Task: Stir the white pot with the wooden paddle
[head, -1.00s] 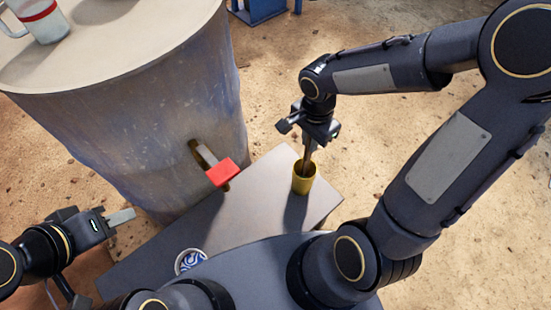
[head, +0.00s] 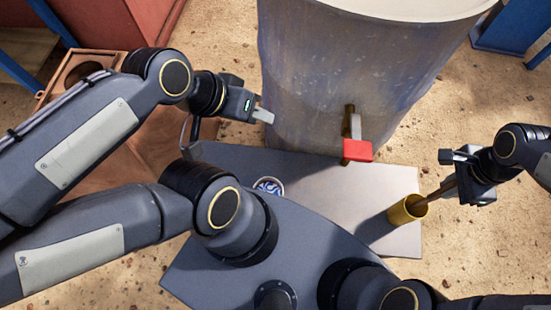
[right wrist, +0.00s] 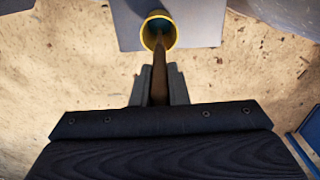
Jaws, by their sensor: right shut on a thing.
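The wooden paddle (head: 437,194) is a brown stick held by my right gripper (head: 460,184), which is shut on it. In the right wrist view the paddle (right wrist: 159,78) runs from between the fingers into a yellow cup (right wrist: 150,34). The yellow cup (head: 397,215) stands on the grey table's right part, and its walls hide the paddle's lower end. A small white round vessel with a blue pattern (head: 268,186) sits further left, partly hidden by my body. No plain white pot shows. My left gripper (head: 263,114) is in front of the drum, apart from these things; its jaw gap is unclear.
A large grey drum (head: 350,65) stands behind the table. Its tap with a red handle (head: 357,151) juts over the grey table (head: 330,181). A wooden box (head: 110,62) stands at the left. Blue metal frames (head: 510,25) are at the back right. Sandy ground surrounds the table.

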